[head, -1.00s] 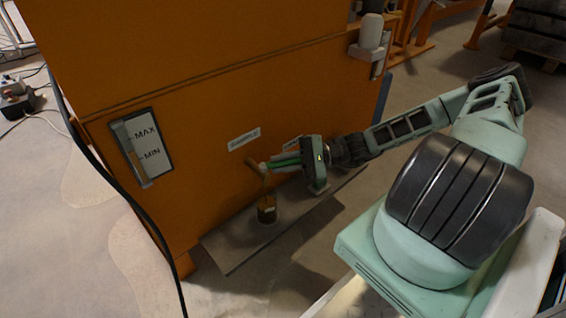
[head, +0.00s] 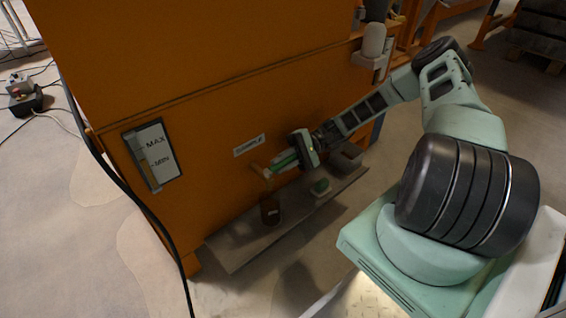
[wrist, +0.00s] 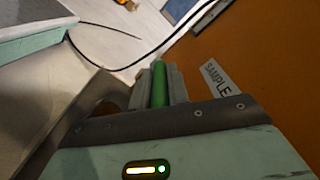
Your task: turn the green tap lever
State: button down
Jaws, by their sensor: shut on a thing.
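The green tap lever (wrist: 159,84) shows in the wrist view between my two fingers, which are closed on it. In the head view my gripper (head: 279,163) is at the tap (head: 257,170) low on the orange front panel, with green showing at its fingers. The tap's short spout sticks out just left of my fingertips. A brown sample bottle (head: 270,211) stands upright below the tap. How far the lever is turned is hard to tell, as my fingers cover much of it.
The orange tank wall (head: 215,95) rises behind the tap. A grey shelf (head: 235,248) runs under it, with a small green-topped item (head: 320,187) to the right. A MAX/MIN gauge (head: 153,155) and a hanging black cable (head: 128,190) are at left.

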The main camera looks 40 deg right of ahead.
jog(key=c, duration=1.3)
grip_release()
jog(key=shift+c, duration=0.2)
jog(key=d+p, duration=0.3)
jog(key=d, duration=1.4)
jog(key=shift+w+d+p, duration=0.25)
jog(key=shift+w+p, duration=0.1)
jog(key=shift+w, duration=0.05)
